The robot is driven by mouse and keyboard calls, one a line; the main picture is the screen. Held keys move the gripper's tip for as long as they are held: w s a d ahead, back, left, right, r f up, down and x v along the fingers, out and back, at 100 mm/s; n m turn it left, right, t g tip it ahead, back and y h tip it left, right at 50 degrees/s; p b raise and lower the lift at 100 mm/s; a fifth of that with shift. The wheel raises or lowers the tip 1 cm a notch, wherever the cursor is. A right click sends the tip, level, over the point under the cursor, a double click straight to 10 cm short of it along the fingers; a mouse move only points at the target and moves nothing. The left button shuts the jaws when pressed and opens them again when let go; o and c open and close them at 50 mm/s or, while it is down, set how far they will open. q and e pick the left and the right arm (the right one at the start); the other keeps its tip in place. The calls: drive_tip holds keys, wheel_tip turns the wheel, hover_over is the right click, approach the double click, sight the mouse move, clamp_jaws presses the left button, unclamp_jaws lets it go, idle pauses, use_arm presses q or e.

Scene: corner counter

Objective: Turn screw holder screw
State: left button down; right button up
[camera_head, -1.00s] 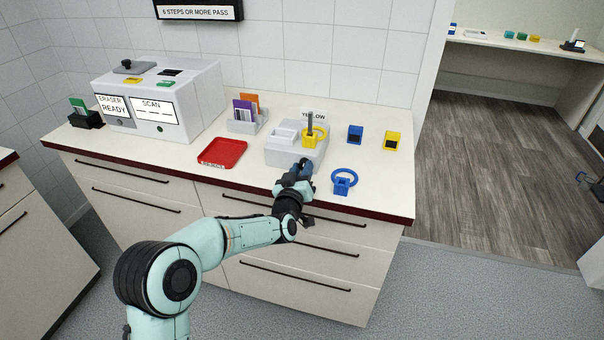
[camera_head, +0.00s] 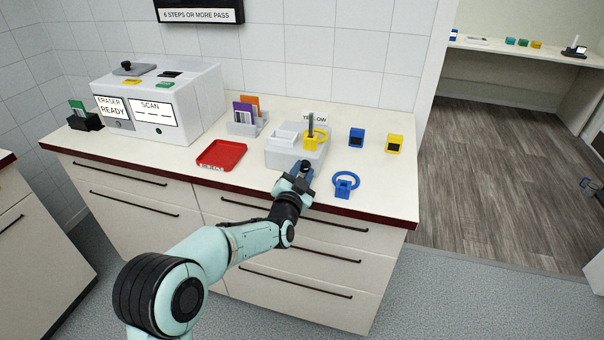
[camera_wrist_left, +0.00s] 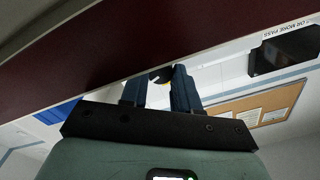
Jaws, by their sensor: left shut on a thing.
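A grey holder box (camera_head: 281,156) stands on the counter, with a white tray part on its left. A yellow ring piece (camera_head: 309,140) with a dark upright post sits on its right part. My left gripper (camera_head: 303,168) is at the box's front right side. My right gripper is not in view.
A red tray (camera_head: 221,154) lies to the left. A blue block (camera_head: 356,138) and a yellow block (camera_head: 394,144) stand behind at the right. A card rack (camera_head: 246,124) stands behind.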

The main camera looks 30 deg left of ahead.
use_arm(q)
drive_tip(key=m, duration=0.3)
drive_tip(key=shift+m, duration=0.4)
drive_tip(key=shift+m+p, duration=0.4)
drive_tip(key=shift+m, duration=1.6)
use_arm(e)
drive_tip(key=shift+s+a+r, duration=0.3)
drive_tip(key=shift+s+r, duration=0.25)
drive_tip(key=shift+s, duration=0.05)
use_arm(q)
drive_tip(key=c, duration=0.8)
unclamp_jaws()
